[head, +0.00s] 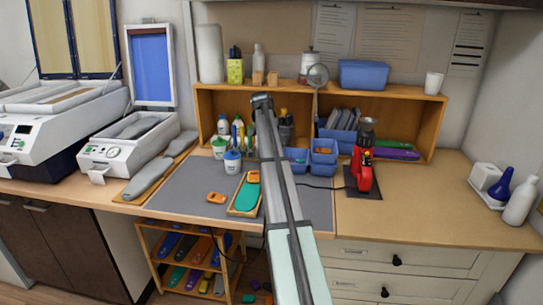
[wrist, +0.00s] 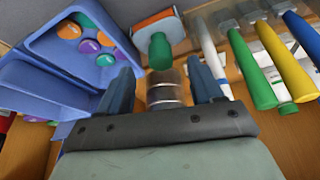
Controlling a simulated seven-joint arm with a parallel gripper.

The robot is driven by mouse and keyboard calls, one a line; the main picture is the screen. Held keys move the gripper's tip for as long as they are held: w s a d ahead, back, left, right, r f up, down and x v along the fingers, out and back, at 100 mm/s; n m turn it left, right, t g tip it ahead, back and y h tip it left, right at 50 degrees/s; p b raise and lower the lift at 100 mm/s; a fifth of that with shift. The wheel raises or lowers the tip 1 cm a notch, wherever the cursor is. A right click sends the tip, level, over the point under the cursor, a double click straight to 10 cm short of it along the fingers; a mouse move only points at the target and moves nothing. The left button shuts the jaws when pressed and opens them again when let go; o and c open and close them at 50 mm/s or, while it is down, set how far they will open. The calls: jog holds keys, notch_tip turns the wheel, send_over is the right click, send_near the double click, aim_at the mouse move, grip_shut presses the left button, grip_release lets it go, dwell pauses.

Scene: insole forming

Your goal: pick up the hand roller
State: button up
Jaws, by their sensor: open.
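In the wrist view, my gripper (wrist: 163,85) is open, its two dark blue fingers apart. In the head view, my arm reaches up to the shelf front and hides this spot; the fingers and the roller are not clear there.
A blue bin (wrist: 62,68) with coloured discs stands close left of the fingers. Handled tools in green (wrist: 253,75), yellow and blue stand close on the right. In the head view, the grey mat (head: 180,190) has bare room at left.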

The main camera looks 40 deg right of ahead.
jog(key=shift+d+x, duration=0.1)
jog(key=shift+x, duration=1.55)
jog(key=shift+d+x, duration=0.15)
jog(key=shift+x, duration=1.45)
jog(key=shift+w+r, duration=0.15)
grip_shut()
